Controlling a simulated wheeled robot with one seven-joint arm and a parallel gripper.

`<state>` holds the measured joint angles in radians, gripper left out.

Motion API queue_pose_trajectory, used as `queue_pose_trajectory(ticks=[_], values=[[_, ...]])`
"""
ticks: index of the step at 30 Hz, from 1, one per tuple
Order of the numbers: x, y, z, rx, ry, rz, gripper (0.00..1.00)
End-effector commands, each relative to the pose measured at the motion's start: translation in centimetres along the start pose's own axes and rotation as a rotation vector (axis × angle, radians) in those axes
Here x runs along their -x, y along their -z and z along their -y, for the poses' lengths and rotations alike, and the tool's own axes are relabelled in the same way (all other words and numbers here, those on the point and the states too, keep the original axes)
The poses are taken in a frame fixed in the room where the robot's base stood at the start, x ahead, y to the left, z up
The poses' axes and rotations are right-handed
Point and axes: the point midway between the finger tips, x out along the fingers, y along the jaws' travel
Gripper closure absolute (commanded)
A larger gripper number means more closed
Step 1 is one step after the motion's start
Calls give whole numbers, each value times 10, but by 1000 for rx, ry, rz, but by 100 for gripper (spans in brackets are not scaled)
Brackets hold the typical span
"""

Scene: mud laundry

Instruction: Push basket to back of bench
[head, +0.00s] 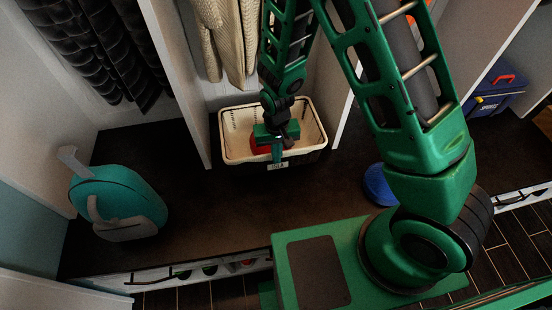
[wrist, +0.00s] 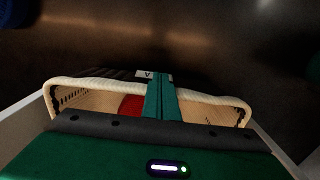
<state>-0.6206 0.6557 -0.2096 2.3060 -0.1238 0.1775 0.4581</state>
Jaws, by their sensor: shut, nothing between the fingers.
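The cream basket (head: 233,152) stands on the dark bench (head: 225,205), in the middle compartment between two white dividers. It has a dark lower part, a small white label on its front and a red thing (head: 262,142) inside. My gripper (head: 277,155) is shut and empty at the basket's front rim, above the label. In the wrist view the shut green fingers (wrist: 160,98) cross over the basket's rim (wrist: 100,84), and the red thing shows just left of them. I cannot tell whether the fingers touch the basket.
A teal backpack (head: 118,200) sits on the bench at left. A blue round thing (head: 378,185) lies to the right, partly behind my arm. White dividers (head: 183,85) flank the basket. A blue bag (head: 492,95) is at far right. Coats hang above.

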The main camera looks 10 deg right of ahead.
Motion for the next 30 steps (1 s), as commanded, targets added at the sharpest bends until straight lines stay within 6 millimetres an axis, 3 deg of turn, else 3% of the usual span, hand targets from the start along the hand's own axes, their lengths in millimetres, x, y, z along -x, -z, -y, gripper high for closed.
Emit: queue_pose_trajectory(ticks=[10,21,30], values=[[0,5,0,-1,0,-1,100],[0,81,0,-2,1,-3,100],[0,96,0,-1,0,-1,100]])
